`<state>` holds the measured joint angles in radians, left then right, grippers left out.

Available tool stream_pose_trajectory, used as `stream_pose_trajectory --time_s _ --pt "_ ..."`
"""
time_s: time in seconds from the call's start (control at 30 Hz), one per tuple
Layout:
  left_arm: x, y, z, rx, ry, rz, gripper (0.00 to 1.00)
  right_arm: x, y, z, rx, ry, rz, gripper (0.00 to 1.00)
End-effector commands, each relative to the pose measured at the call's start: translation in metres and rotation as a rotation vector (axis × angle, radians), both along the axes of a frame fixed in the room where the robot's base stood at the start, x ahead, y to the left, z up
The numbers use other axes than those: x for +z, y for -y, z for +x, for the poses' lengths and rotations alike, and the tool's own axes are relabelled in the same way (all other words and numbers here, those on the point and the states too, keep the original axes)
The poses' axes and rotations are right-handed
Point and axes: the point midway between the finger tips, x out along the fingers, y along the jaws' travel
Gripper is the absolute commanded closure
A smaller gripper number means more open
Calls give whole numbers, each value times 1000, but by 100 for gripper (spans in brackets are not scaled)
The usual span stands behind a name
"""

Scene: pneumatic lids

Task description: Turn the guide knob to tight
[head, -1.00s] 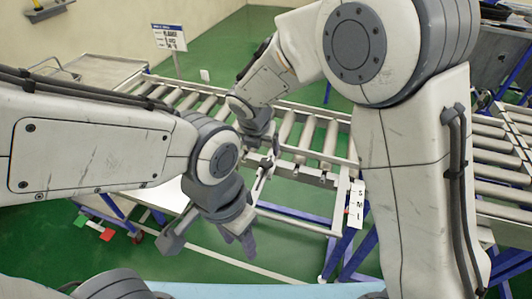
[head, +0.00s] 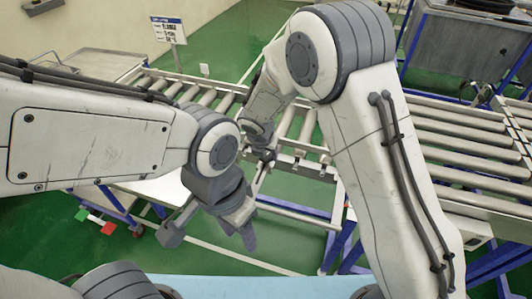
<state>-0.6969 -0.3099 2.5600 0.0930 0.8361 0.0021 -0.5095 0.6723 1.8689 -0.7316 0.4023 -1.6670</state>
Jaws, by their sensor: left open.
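I cannot make out the guide knob; it may be hidden behind my arms. The roller conveyor (head: 308,128) runs across the middle, with a metal rail along its near side. My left gripper (head: 209,237) is open and empty, pointing down in front of the conveyor's near side, with its two dark fingers wide apart. My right gripper (head: 263,168) is farther back, at the conveyor's near rail, partly hidden by its own arm. It is too small to tell whether its fingers are open or touching anything.
A second roller conveyor (head: 455,140) lies at the right, with a grey metal cabinet (head: 465,50) behind it. A sign (head: 168,31) stands at the back left. A metal cart (head: 95,65) stands at the left. Red and green pieces (head: 95,222) show low at the left.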

Motion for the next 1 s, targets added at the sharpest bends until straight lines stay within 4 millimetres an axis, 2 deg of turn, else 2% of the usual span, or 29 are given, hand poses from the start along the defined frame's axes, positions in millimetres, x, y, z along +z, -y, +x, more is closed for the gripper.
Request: stream_pose_trajectory --time_s 0.03,0.1,0.13,0.57,1.0 --pt "0 0 0 0 0 0 50 0 0 0 0 0 0 66" --pt "0 0 0 0 0 0 50 0 0 0 0 0 0 93" --pt "0 0 0 0 0 0 50 0 0 0 0 0 0 100" --pt "2 0 0 0 0 0 50 0 -1 0 -89 -3 -1 100" --pt "12 0 0 1 0 0 50 2 -4 3 -461 -11 1 100"
